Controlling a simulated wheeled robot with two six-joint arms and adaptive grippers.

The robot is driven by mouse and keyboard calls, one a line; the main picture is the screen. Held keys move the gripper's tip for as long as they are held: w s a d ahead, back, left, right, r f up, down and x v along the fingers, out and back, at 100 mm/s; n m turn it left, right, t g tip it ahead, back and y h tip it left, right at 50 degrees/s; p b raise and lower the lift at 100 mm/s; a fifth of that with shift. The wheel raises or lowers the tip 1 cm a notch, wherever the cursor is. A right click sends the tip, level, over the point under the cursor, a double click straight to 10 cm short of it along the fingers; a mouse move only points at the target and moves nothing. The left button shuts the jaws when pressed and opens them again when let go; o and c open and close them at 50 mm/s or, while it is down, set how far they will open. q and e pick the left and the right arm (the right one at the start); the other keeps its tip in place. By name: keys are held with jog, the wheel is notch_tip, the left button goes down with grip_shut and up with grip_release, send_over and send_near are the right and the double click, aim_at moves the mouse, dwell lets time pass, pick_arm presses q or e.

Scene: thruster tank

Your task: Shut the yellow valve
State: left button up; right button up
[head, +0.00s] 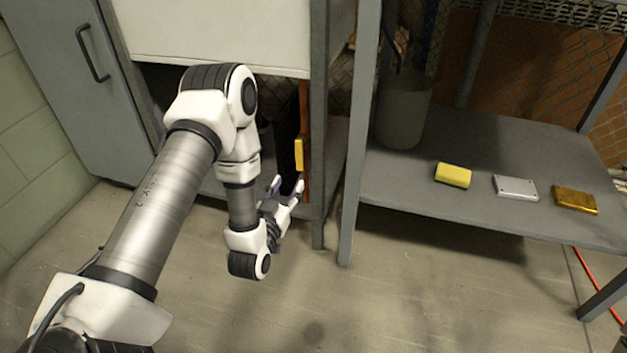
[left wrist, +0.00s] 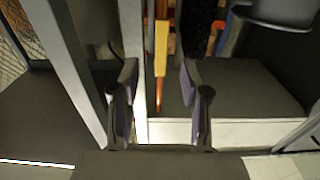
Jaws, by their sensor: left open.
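The yellow valve handle (head: 299,154) stands upright along a vertical orange pipe (head: 304,105), inside the lower opening of the grey frame. My left gripper (head: 287,187) is open and empty, just below and in front of the handle in the head view. In the left wrist view the yellow handle (left wrist: 161,48) shows ahead, in line with the gap between the two open fingers (left wrist: 158,82). I see no contact between fingers and handle. The valve body behind the handle is not clearly visible. My right gripper is in neither view.
A grey frame post (head: 319,130) stands right of the valve. A metal shelf (head: 480,140) at right holds a yellow-green sponge (head: 453,175), a silver box (head: 515,187), a gold box (head: 575,199) and a grey bin (head: 403,112). The floor in front is clear.

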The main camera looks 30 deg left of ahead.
aim_at(299, 163)
pick_arm(q)
jog(key=b+x, duration=0.1)
jog(key=x, duration=0.1)
jog(key=b+x, duration=0.1)
jog(key=x, duration=0.2)
jog(key=b+x, duration=0.1)
jog(key=x, duration=0.1)
jog(key=shift+w+a+f+b, duration=0.15)
jog(key=shift+w+f+b, duration=0.05)
jog(key=shift+f+b, duration=0.1)
jog(key=shift+w+a+r, duration=0.1)
jog(key=shift+w+r, duration=0.1)
jog(key=shift+w, duration=0.1)
grip_shut()
